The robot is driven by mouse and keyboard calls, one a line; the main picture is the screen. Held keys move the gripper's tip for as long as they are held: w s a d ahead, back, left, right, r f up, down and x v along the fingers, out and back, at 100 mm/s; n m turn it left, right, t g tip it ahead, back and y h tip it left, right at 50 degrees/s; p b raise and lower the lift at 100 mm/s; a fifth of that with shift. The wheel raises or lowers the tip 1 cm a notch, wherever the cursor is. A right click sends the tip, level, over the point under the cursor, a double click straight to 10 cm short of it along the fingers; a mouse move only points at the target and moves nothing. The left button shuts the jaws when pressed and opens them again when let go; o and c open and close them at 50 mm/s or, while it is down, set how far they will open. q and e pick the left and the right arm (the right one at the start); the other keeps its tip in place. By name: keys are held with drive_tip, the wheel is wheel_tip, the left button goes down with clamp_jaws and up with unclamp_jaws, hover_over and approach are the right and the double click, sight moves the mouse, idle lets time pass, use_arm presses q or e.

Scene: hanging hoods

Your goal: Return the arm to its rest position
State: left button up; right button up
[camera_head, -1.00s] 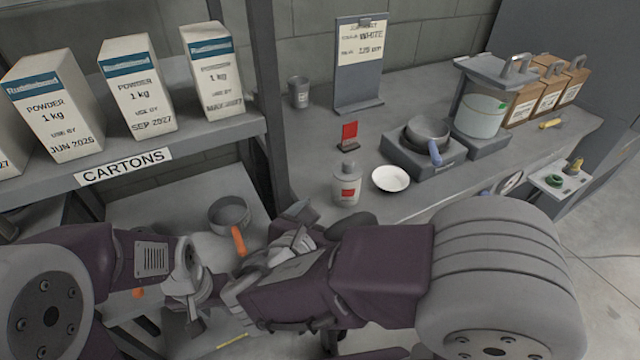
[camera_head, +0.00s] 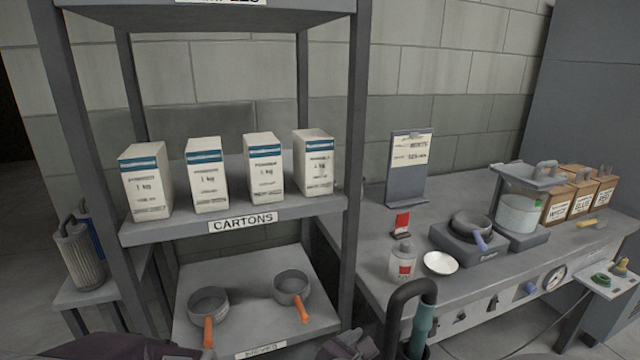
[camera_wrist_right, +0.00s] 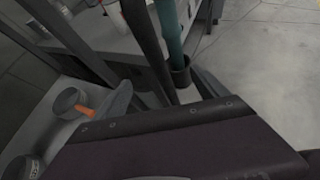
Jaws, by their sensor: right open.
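My right gripper (camera_wrist_right: 165,88) shows in the right wrist view as two grey fingers set apart, with nothing between them. It hangs over the floor side of the lower shelf. In the head view only purple parts of my arms show along the bottom edge, at the left and the middle. Neither gripper can be made out in the head view, and my left gripper is out of sight.
A shelf rack (camera_head: 345,150) holds several cartons (camera_head: 209,175) and, lower, two orange-handled pans (camera_head: 208,306) (camera_head: 291,287). A bench (camera_head: 375,275) stands right. A dark hooked handle (camera_head: 405,290) and teal tube (camera_head: 421,325) rise close in front.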

drive_tip(key=s+d+f+m+g+y, duration=0.35)
drive_tip(key=f+m, duration=0.45)
drive_tip(key=m, duration=0.6)
drive_tip(key=s+d+f+m+g+y, duration=0.4)
drive_tip(key=f+m, duration=0.3)
drive_tip(key=m, duration=0.6)
use_arm(q)
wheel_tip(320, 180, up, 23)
drive_tip(key=p, duration=2.3)
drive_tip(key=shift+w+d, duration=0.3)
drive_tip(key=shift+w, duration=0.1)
use_arm(e)
wheel_tip(320, 180, up, 23)
drive_tip(key=w, duration=0.1)
drive_tip(key=shift+d+m+g, duration=0.3)
drive_tip(key=shift+d+g, duration=0.05)
